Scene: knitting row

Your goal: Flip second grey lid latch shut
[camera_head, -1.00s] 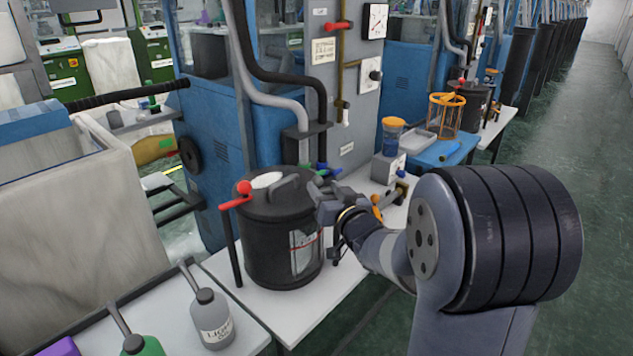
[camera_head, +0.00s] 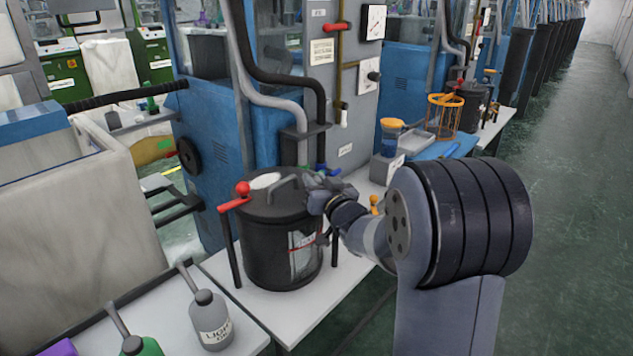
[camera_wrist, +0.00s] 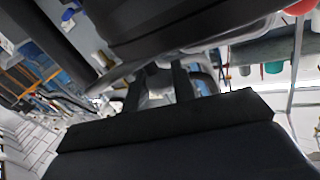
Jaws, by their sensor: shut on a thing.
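A black drum-shaped pot (camera_head: 283,248) stands on a pale bench with its lid (camera_head: 262,204) on. The lid has a grey handle and a pale round patch on top. My gripper (camera_head: 312,188) is at the right rim of the lid in the head view, shut on a small grey part that I take to be the lid latch. In the wrist view the two dark fingers of my gripper (camera_wrist: 159,88) stand close together with the grey latch (camera_wrist: 157,76) between them, below the dark pot. The latch's exact angle is hidden by my gripper in the head view.
A red-knobbed lever (camera_head: 237,199) stands at the pot's left. A grey bottle (camera_head: 211,320) is at the bench front. Pipes and a blue machine (camera_head: 215,140) rise behind the pot. An orange-topped jar (camera_head: 391,133) is beyond. The aisle floor (camera_head: 560,200) at right is clear.

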